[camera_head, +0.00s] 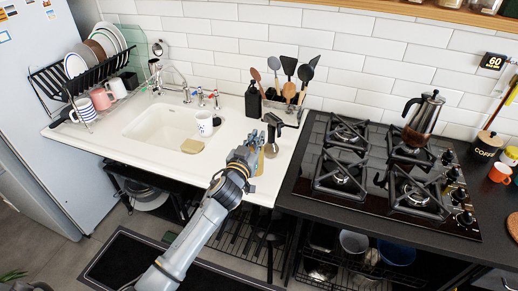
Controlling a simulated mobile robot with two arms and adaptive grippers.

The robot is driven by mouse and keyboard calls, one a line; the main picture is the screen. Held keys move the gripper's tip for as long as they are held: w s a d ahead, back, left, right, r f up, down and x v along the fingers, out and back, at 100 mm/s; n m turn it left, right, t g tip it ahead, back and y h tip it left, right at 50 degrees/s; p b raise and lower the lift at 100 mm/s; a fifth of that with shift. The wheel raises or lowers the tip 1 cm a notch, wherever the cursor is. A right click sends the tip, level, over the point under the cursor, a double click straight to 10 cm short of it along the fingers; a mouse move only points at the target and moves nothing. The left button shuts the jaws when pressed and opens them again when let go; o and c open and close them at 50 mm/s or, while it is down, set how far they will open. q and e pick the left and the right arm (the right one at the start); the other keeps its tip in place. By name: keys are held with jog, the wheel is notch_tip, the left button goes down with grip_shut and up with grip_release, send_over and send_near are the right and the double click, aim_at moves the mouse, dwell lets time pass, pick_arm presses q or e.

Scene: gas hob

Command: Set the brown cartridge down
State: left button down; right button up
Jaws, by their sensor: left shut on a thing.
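My left gripper (263,143) is over the counter between the sink and the hob, its arm coming up from the bottom of the view. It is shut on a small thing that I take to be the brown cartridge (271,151). A small brownish part of it shows at the right of the fingers, and the rest is hidden by the gripper. I cannot tell whether it touches the counter. My right gripper is out of view.
The white counter (284,160) has a bare strip beside the hob (382,178). A black bottle (253,100) and utensils stand behind.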

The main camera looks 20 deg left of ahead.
pick_arm(q)
jog(key=f, duration=0.3)
jog(key=shift+w+d+f, duration=0.15)
jog(key=shift+d+f, duration=0.05)
jog(key=shift+d, duration=0.2)
jog(key=shift+f, duration=0.25)
jog(key=shift+f+b, duration=0.15)
jog(key=shift+b, duration=0.2)
jog(key=c, duration=1.4)
grip_release()
